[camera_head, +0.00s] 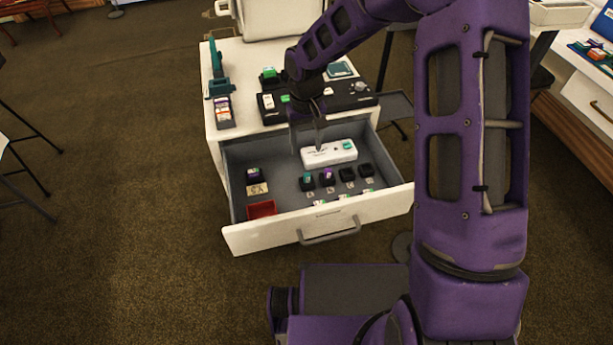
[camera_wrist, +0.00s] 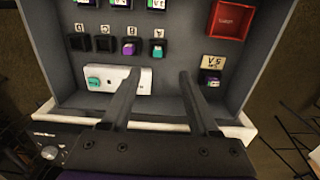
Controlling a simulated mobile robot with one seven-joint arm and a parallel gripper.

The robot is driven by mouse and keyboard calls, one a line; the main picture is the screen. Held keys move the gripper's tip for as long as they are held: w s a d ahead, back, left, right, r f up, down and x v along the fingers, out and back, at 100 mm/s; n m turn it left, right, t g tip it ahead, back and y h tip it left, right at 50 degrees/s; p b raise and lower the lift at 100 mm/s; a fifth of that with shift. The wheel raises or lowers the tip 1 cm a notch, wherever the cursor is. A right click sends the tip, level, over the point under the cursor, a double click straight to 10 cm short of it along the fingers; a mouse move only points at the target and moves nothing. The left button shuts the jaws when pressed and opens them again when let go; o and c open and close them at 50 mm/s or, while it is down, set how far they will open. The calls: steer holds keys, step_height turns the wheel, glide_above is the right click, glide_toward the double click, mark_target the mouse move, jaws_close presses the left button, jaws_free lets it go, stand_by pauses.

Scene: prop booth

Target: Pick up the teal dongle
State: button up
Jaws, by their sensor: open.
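A teal dongle (camera_head: 348,146) sits at the right end of a white hub (camera_head: 318,158) inside the open drawer (camera_head: 285,236). In the wrist view the teal dongle (camera_wrist: 94,82) is at the left end of the white hub (camera_wrist: 112,87). My gripper (camera_head: 306,150) points down into the drawer, near the hub's other end from the dongle. In the wrist view my gripper (camera_wrist: 160,72) is open with nothing between its fingers. One finger crosses in front of the hub; I cannot tell whether it touches.
Black holders (camera_head: 347,174) stand in a row in front of the hub, some with coloured pieces. A red tray (camera_head: 262,209) and a tag (camera_head: 257,189) lie at the drawer's left. A black console (camera_head: 345,97) sits on the cabinet top. The drawer walls surround the gripper.

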glide_above(307, 174)
steer(key=f, duration=0.4)
steer(key=f+b, duration=0.1)
steer(key=f, duration=0.2)
steer(key=shift+s+a, duration=0.2)
steer(key=shift+s, duration=0.1)
steer(key=shift+w+d+f+b, duration=0.1)
steer(key=shift+w+f+b, duration=0.1)
steer(key=shift+f, duration=1.15)
steer(key=shift+w+d+f+b, duration=0.1)
steer(key=shift+f+b, duration=0.05)
steer(key=shift+f, duration=1.15)
steer(key=shift+c, duration=0.3)
jaws_close()
